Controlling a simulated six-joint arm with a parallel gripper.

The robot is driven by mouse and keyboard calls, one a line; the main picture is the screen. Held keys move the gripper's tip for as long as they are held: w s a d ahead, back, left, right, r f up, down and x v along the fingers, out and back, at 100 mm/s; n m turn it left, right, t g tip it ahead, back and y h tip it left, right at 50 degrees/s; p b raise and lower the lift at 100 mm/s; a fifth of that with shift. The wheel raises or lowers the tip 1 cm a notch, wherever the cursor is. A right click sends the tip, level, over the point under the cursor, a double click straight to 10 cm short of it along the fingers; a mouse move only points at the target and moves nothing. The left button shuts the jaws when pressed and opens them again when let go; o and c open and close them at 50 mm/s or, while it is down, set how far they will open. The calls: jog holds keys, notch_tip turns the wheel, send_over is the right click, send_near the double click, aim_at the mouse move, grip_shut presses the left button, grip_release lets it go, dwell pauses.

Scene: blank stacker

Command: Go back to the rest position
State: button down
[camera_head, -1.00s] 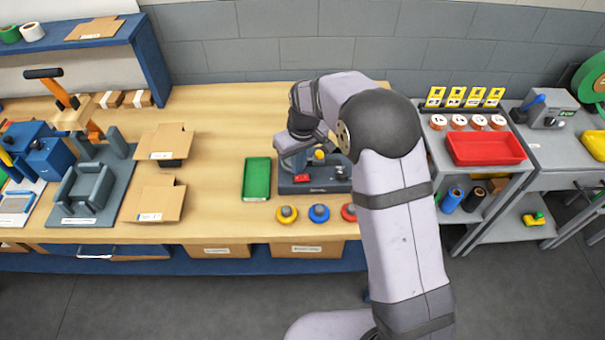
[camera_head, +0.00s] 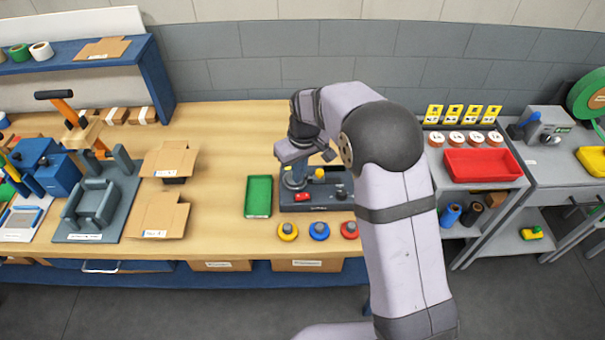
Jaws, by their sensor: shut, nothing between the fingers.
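My gripper (camera_head: 306,152) hangs from the wrist of my arm, above the dark stacker device on the wooden bench. Its fingers are small in this view; they look closed and hold nothing visible. The dark device (camera_head: 318,196) has a red button, a yellow knob and a grey round post on it, and my wrist and arm hide part of its back and right side. A green tray (camera_head: 258,196) lies on the bench just left of the device. Yellow (camera_head: 288,231), blue (camera_head: 319,231) and red (camera_head: 349,230) round pieces sit in a row in front of it.
Open cardboard boxes (camera_head: 163,216) and a grey fixture (camera_head: 98,205) stand on the left. A red tray (camera_head: 482,164) sits on a grey cart at right, below yellow cards. Bare bench (camera_head: 222,130) lies behind the green tray.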

jog(key=s+d+f+m+g, duration=0.1)
jog(key=s+f, duration=0.1)
jog(key=s, duration=0.3)
jog(key=s+d+f+m+g, duration=0.1)
jog(key=s+d+f, duration=0.1)
jog(key=s, duration=0.3)
jog(key=s+d+f+m+g+h, duration=0.1)
jog(key=s+d+f, duration=0.1)
jog(key=s, duration=0.2)
jog(key=shift+s+f, duration=0.2)
jog(key=shift+s, duration=0.2)
jog(key=s+d+r+m, duration=0.1)
jog(key=s+d+r, duration=0.15)
jog(key=s, duration=0.45)
jog(key=s+d+r, duration=0.1)
jog(key=s+d, duration=0.3)
jog(key=s, duration=0.3)
jog(key=shift+w+d+r+m+t, duration=0.25)
jog(key=shift+d+r+m, duration=0.15)
jog(key=shift+r, duration=0.35)
jog(key=shift+w+d+r+m+t, duration=0.25)
jog(key=shift+d+r, duration=0.25)
jog(key=shift+r, duration=0.25)
jog(key=shift+w+d+r+m+t, duration=0.2)
jog(key=shift+w+d+r+m, duration=0.2)
jog(key=shift+r, duration=0.35)
